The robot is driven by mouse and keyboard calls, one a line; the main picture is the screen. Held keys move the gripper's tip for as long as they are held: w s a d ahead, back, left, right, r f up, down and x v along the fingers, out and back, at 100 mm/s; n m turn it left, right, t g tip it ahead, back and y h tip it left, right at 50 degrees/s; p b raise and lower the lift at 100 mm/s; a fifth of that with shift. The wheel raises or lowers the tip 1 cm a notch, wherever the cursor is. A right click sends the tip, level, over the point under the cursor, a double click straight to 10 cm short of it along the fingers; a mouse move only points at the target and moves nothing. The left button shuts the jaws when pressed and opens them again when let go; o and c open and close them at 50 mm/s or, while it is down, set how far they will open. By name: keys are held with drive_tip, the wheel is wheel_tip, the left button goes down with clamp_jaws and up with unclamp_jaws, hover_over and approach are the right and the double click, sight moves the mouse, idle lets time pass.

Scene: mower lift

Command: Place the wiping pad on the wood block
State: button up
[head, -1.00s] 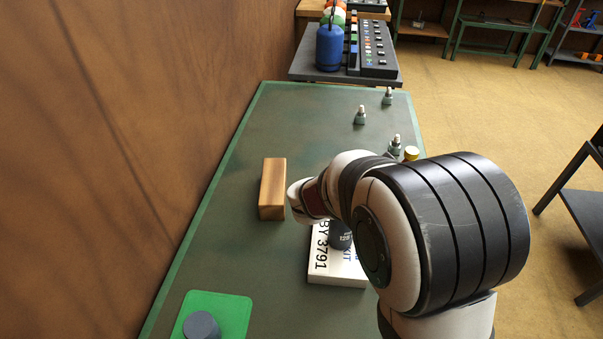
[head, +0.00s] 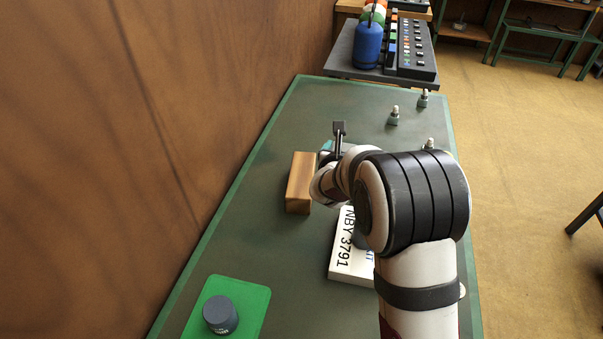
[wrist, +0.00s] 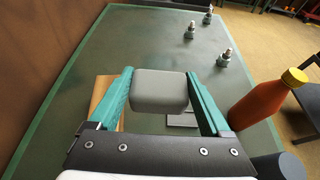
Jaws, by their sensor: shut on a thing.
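The wiping pad (wrist: 160,90), a grey rounded block, is between the teal fingers of my gripper (wrist: 163,92) in the wrist view. My gripper is shut on it and holds it in front of the camera. The wood block (head: 300,182) stands on the green table in the head view, just left of my wrist. Part of the wood block (wrist: 103,92) also shows in the wrist view, behind the left finger and left of the pad. In the head view my arm hides most of the gripper, and I cannot make out the pad there.
A white lettered plate (head: 350,262) lies on the table, partly under my arm. A green mat (head: 252,297) with a grey canister (head: 220,314) is at the front. An orange bottle (wrist: 262,105) stands right of the gripper. Several small bolt-like fittings stand farther back. A wall borders the left.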

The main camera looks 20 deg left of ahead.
hover_over(299, 181)
drive_tip(key=f, duration=0.7)
drive_tip(key=shift+d+f, duration=0.2)
drive_tip(key=shift+a+f, duration=0.15)
drive_tip(key=shift+f, duration=0.95)
drive_tip(key=shift+a+f, duration=0.1)
drive_tip(key=shift+f, duration=0.95)
drive_tip(key=shift+f, duration=0.1)
drive_tip(key=o, duration=1.2)
drive_tip(key=shift+c, duration=0.2)
